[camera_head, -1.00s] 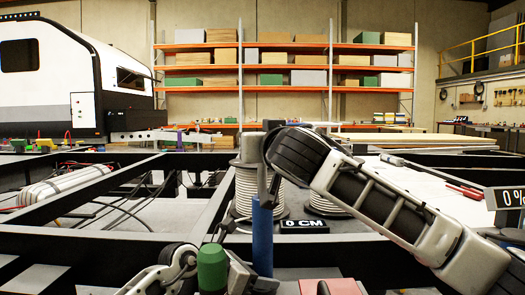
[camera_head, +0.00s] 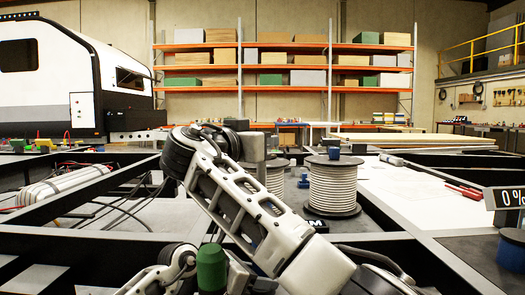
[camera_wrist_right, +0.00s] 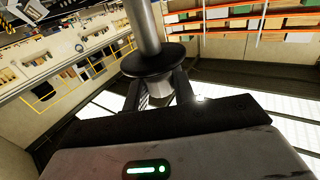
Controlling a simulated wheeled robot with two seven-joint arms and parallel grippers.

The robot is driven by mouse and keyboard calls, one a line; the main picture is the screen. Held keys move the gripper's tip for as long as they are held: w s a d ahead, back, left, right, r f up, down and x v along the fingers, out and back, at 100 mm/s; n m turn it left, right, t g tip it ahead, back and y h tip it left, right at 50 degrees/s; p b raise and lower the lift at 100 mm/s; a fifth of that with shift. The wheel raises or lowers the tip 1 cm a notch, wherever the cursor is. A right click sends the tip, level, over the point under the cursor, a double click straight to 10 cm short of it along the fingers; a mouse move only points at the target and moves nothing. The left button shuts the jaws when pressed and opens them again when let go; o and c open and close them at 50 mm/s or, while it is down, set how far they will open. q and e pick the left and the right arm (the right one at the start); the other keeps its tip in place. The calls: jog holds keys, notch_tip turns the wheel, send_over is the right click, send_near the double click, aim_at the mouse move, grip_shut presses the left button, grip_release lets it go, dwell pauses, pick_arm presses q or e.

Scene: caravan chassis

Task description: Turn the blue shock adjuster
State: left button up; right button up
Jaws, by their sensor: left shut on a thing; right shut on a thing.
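The blue upright tube at the front centre is hidden behind my right arm in the head view. No blue adjuster shows in the right wrist view. There my right gripper (camera_wrist_right: 160,88) is shut on the grey end of a post (camera_wrist_right: 146,25) with a black round collar (camera_wrist_right: 152,60). In the head view my right arm runs from the bottom right up to the upper left, and its fingers are hard to make out. My left gripper (camera_head: 220,268) is low at the front, beside a green cylinder (camera_head: 212,268) that it seems to hold; its fingertips are mostly hidden.
Black chassis beams (camera_head: 75,205) cross the scene. A cable spool (camera_head: 333,185) with a small blue part on top stands right of my arm; another is partly covered. A "0 %" sign (camera_head: 508,197) and a blue container (camera_head: 511,250) are at the right edge.

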jog(key=shift+d+m+g+h, duration=0.1)
jog(key=shift+m+g+h, duration=0.4)
jog(key=shift+m+h, duration=0.15)
jog(key=o, duration=1)
jog(key=shift+v, duration=3.8)
